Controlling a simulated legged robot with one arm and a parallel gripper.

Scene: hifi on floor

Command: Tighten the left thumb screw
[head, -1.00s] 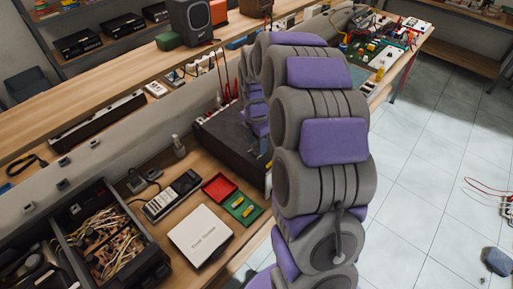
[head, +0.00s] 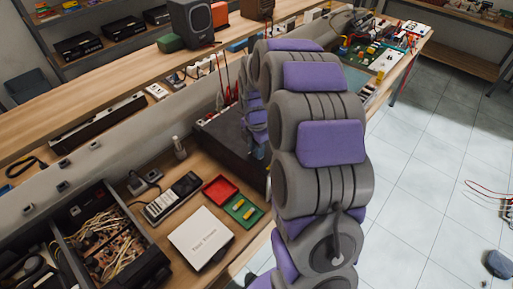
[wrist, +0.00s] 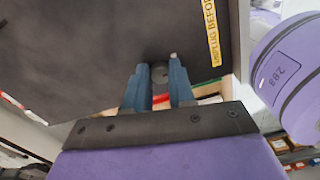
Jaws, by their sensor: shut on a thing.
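A dark flat-faced hifi unit stands on the workbench, and its dark casing (head: 218,140) shows partly behind my arm in the head view. In the wrist view its dark panel (wrist: 90,50) fills the upper left, with a yellow label strip (wrist: 211,32) at its right edge. My gripper (wrist: 162,75) has its two blue fingers on either side of a small round grey thumb screw (wrist: 160,72) near the panel's lower edge. The fingers are shut on it.
The tiled floor (head: 430,160) to the right is mostly clear.

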